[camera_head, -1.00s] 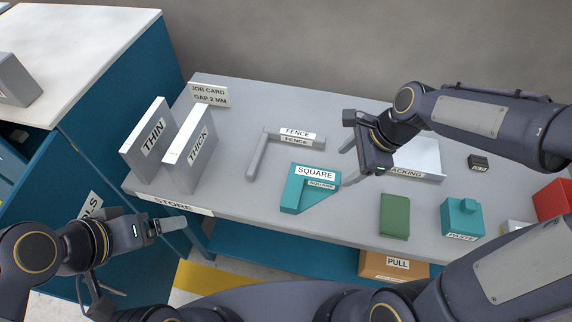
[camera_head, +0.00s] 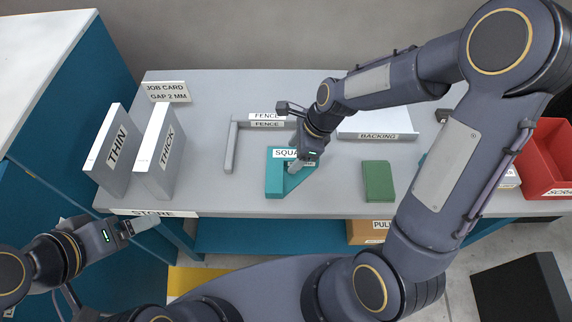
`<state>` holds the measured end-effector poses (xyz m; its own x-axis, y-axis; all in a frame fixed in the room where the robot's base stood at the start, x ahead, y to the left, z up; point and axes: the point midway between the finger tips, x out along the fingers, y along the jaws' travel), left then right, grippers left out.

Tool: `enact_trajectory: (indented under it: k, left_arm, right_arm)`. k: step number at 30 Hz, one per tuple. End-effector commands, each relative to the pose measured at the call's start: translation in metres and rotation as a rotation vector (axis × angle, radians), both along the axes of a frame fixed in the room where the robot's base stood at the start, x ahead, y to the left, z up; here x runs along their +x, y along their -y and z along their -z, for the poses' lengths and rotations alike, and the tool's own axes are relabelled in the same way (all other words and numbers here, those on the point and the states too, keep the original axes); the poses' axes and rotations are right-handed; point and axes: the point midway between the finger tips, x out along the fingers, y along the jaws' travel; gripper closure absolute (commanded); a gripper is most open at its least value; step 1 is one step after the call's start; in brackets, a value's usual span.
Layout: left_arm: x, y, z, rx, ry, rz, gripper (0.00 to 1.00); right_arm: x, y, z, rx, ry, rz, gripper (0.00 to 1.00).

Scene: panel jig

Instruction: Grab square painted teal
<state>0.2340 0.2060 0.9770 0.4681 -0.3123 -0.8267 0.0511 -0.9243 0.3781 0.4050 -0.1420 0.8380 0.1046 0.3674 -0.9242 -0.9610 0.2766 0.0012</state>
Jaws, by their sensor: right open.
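The teal square (camera_head: 274,183) lies on the grey bench top, with its white label partly hidden by my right gripper. My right gripper (camera_head: 293,167) is over the right part of the square, pointing down, with its jaws open. I cannot tell whether its fingers touch the square or stand around one of its arms. My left gripper (camera_head: 141,226) is at the lower left, in front of the bench and away from the square. Its fingers show edge-on, so I cannot tell how far apart they are.
The L-shaped grey fence (camera_head: 232,148) lies just behind and left of the square. The thin (camera_head: 115,150) and thick (camera_head: 160,155) panels stand at the left. A green block (camera_head: 378,181) lies right of the square, the backing (camera_head: 375,124) behind it. A red bin (camera_head: 547,165) stands far right.

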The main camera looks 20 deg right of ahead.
Motion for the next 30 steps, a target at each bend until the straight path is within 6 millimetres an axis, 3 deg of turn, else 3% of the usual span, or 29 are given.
enact_trajectory:
  k: [5,19,30]
  left_arm:
    - [0.0,0.0,-0.0002,0.0,0.0,0.0,0.15]
    - [0.0,0.0,-0.0002,0.0,0.0,0.0,0.15]
    - [0.0001,0.0,-0.001,0.0,0.0,0.0,0.15]
  right_arm:
    - [0.0001,0.0001,-0.0004,0.0,0.001,0.0,0.38]
    - [0.0001,0.0001,-0.0007,0.0,0.001,-0.001,0.99]
    - [0.0011,-0.0001,-0.0059,0.001,0.005,0.0,1.0]
